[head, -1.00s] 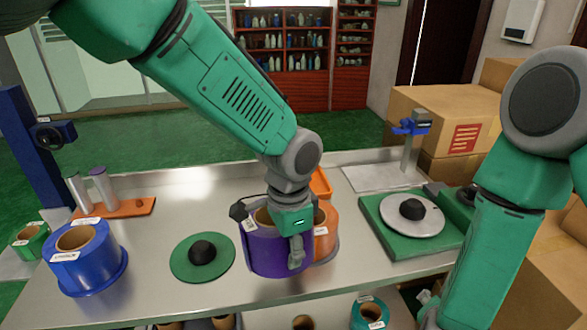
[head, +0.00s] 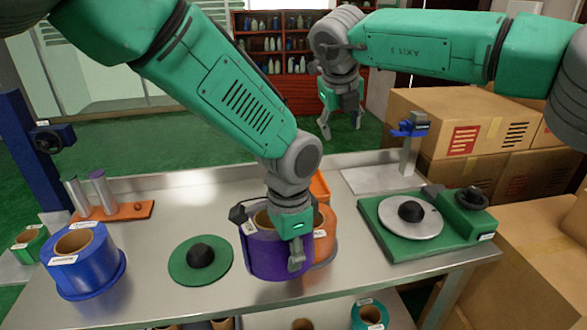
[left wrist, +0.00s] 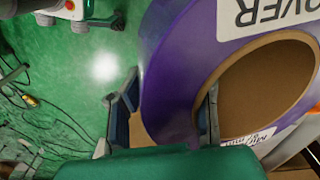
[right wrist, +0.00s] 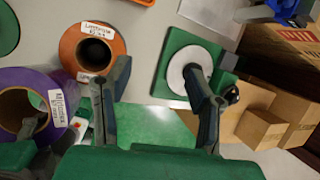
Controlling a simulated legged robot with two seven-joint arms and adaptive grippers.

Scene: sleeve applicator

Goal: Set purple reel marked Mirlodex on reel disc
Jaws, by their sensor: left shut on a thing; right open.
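The purple reel (head: 262,262) stands at the table's front, beside an orange reel (head: 325,240); its Mirlodex label shows in the right wrist view (right wrist: 58,108). My left gripper (head: 294,255) is shut on its wall, one finger in the core and one outside, as the left wrist view (left wrist: 163,105) shows. Whether the reel touches the table is unclear. A grey disc (head: 398,226) with a black hub sits on a green base at the right. A green disc (head: 180,262) with a black hub lies left of the reel. My right gripper (head: 342,122) is open and empty, raised beyond the table's back.
A blue reel (head: 95,272) stands at the left end. An orange board (head: 135,209) with two posts lies behind it. A blue-topped stand (head: 408,150) is at the back right. Cardboard boxes (head: 440,115) are stacked beyond the right end.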

